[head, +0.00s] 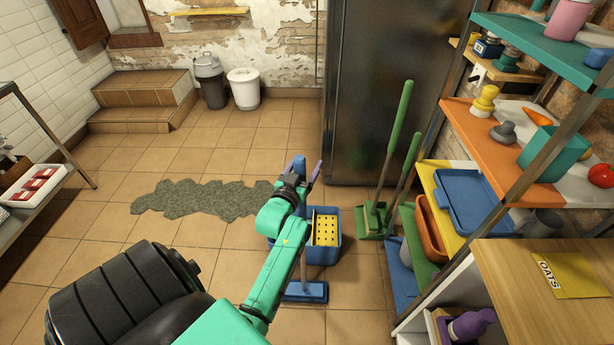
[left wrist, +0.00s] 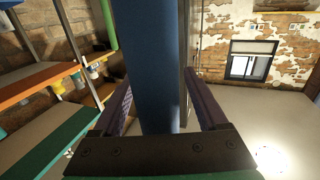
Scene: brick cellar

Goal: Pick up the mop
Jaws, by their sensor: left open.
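The mop stands upright, with its flat blue head (head: 305,291) on the tiled floor beside the blue bucket (head: 329,252). Its handle rises behind my left arm, and the blue top of the handle (head: 299,163) shows at my left gripper (head: 303,176). In the left wrist view the blue handle (left wrist: 152,65) passes between the two purple fingers of my left gripper (left wrist: 160,105). The jaws are open, with a gap visible on the handle's right side. My arm hides most of the handle in the head view. My right gripper is not in view.
The bucket has a yellow wringer (head: 326,229). A green broom and dustpan (head: 373,220) stand right of it by a dark metal cabinet (head: 385,90). Shelves (head: 505,130) fill the right side. A green-grey patch (head: 200,199) lies on the floor left; open tiles surround it.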

